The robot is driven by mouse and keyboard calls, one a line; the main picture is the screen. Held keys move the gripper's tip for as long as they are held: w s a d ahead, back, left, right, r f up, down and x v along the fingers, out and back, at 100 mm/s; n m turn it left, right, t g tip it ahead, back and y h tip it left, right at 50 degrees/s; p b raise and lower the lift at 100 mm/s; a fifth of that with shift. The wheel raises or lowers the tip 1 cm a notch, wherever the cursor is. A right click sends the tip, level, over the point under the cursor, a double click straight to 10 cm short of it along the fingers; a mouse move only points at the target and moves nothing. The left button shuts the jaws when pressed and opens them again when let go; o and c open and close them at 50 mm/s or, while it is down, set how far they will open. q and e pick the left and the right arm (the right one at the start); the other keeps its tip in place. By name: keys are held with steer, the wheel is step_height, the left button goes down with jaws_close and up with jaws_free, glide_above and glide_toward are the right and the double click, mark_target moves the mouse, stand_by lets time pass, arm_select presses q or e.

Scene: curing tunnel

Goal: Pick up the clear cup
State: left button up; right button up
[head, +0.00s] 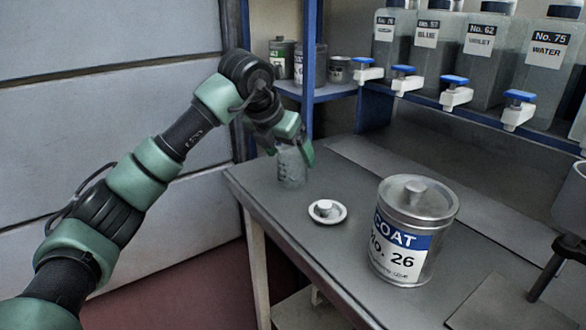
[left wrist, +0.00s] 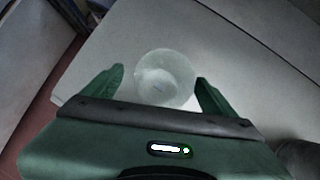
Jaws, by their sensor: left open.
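The clear cup (head: 291,168) stands upright at the far left corner of the grey table. My left gripper (head: 291,155) is open at the cup, with its green fingers near the cup's upper part in the head view. In the left wrist view, the cup (left wrist: 164,79) shows as a pale round shape between the fingertips of my left gripper (left wrist: 160,83), with a finger on each side. I cannot tell whether either finger touches it. My right gripper is not in view.
A small white lid with a knob (head: 327,211) lies right of the cup. A metal can labelled No. 26 (head: 412,230) stands farther right. A blue shelf post (head: 309,70) rises behind the cup. Several dispensers with blue-handled taps line the back. The table (head: 290,225) has free room in front.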

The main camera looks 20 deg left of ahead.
arm_select(q)
steer(key=x, duration=0.4)
steer(key=shift+d+f, duration=0.25)
steer(key=c, duration=1.4)
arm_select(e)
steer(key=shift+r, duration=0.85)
arm_select(q)
steer(key=shift+r, duration=0.1)
